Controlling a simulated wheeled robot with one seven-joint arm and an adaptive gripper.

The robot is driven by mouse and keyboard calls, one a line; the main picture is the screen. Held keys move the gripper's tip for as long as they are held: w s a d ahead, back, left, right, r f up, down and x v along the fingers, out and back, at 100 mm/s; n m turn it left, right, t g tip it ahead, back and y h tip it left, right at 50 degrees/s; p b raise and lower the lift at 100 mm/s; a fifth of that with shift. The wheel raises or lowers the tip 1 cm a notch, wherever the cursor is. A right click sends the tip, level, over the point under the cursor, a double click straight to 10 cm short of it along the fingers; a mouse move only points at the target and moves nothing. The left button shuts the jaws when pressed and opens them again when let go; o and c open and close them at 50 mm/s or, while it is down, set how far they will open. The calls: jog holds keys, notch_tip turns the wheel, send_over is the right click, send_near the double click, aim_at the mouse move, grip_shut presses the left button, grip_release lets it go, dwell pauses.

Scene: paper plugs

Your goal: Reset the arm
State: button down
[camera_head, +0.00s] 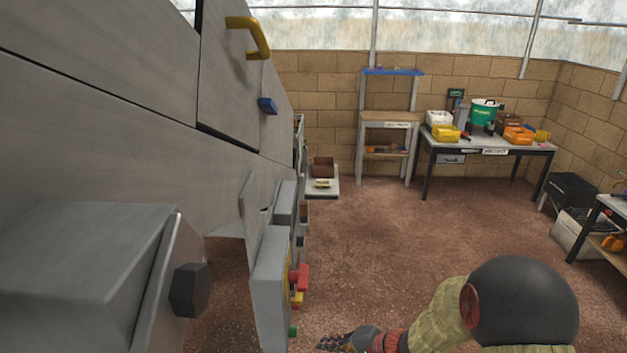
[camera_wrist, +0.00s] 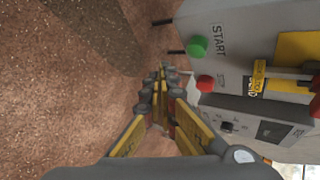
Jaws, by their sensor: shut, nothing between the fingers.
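My gripper (camera_wrist: 161,76) is in the middle of the wrist view, its yellow and dark fingers drawn together with nothing between them. It is beside a grey control panel (camera_wrist: 233,84) and looks apart from it. The panel has a green START button (camera_wrist: 197,46), a red button (camera_wrist: 205,83) and a yellow part. In the head view my gripper (camera_head: 335,341) shows at the bottom, right of the grey machine's control box (camera_head: 269,285). Red, yellow and green controls stick out from that box.
The grey machine (camera_head: 90,130) fills the left, with a yellow handle (camera_head: 258,38) and a dark knob (camera_head: 189,289) sticking out. The brown floor (camera_head: 400,220) is open in the middle. A table (camera_head: 480,147) with boxes and a green pot stands at the back right.

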jog(key=s+d+r+n+g+h, duration=0.25)
jog(key=s+r, duration=0.25)
jog(key=s, duration=0.4)
jog(key=s+d+r+n+g+h, duration=0.1)
jog(key=s+d+r+g, duration=0.2)
jog(key=s, duration=0.5)
jog(key=s+d+r+n+t+h, duration=0.1)
jog(key=s+d+r+t+h, duration=0.1)
jog(key=r, duration=0.4)
jog(key=s+d+r+n+t+h, duration=0.1)
jog(key=s+d+r+t+h, duration=0.1)
jog(key=r, duration=0.5)
jog(key=s+d+r+n+t+h, duration=0.2)
jog(key=s+d+r, duration=0.1)
jog(key=d+r, duration=0.2)
notch_tip(320, 180, up, 2)
jog(key=shift+s+d+r, duration=0.15)
jog(key=shift+s+d, duration=0.15)
jog(key=shift+d, duration=0.1)
